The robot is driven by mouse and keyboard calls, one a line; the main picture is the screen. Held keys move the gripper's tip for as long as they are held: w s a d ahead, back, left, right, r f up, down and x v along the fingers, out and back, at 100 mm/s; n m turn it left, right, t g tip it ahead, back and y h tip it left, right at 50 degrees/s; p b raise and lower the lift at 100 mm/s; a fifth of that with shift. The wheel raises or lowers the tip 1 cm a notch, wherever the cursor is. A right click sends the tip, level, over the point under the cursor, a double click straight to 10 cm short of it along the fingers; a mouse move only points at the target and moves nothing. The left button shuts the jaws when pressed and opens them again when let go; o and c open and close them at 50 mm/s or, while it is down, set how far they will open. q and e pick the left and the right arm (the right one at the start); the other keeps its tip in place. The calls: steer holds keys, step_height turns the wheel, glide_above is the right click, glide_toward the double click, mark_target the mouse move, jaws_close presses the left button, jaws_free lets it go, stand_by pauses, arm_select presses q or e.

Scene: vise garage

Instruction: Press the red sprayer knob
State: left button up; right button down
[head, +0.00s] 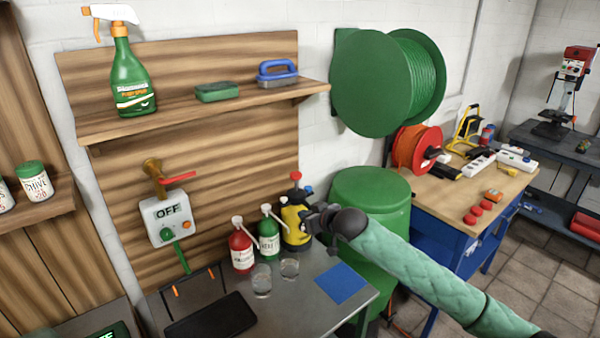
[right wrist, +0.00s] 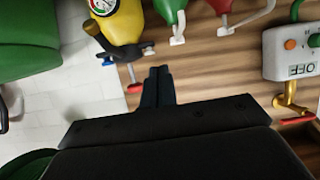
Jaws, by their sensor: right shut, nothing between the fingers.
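My right gripper (head: 312,218) is at the sprayer's right side, lower than the knob, and partly hides the sprayer. In the right wrist view, which is turned over, the sprayer (right wrist: 120,20) is at the top and the red knob (right wrist: 134,88) is just left of my shut, empty fingers (right wrist: 158,78). I cannot tell whether the gripper touches the sprayer. My left gripper is not in view.
A red bottle (head: 241,252) and a green bottle (head: 268,238) with pump spouts stand left of the sprayer. Two glasses (head: 262,284) and a blue cloth (head: 341,283) lie in front. A wooden shelf (head: 200,104) hangs above; a green barrel (head: 372,195) stands right.

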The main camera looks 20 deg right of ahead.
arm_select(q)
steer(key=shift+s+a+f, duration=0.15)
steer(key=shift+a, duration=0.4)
arm_select(e)
steer(key=w+d+r, duration=0.3)
steer(key=r, duration=0.3)
steer(key=w+d+r+t, duration=0.1)
steer(key=w+d+r, duration=0.2)
steer(key=r, duration=0.3)
steer(key=shift+w+d+r+t+y, duration=0.15)
steer(key=shift+r+t+y, duration=0.05)
steer(key=shift+t+y, duration=0.1)
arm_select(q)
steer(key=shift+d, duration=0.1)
arm_select(e)
steer(key=p, duration=0.6)
glide_above(296, 175)
steer(key=s+d, duration=0.1)
step_height(296, 175, down, 2)
step_height(296, 175, down, 4)
steer(key=shift+s+f+p, duration=0.1)
steer(key=shift+f+p, duration=0.15)
steer(key=shift+p, duration=0.7)
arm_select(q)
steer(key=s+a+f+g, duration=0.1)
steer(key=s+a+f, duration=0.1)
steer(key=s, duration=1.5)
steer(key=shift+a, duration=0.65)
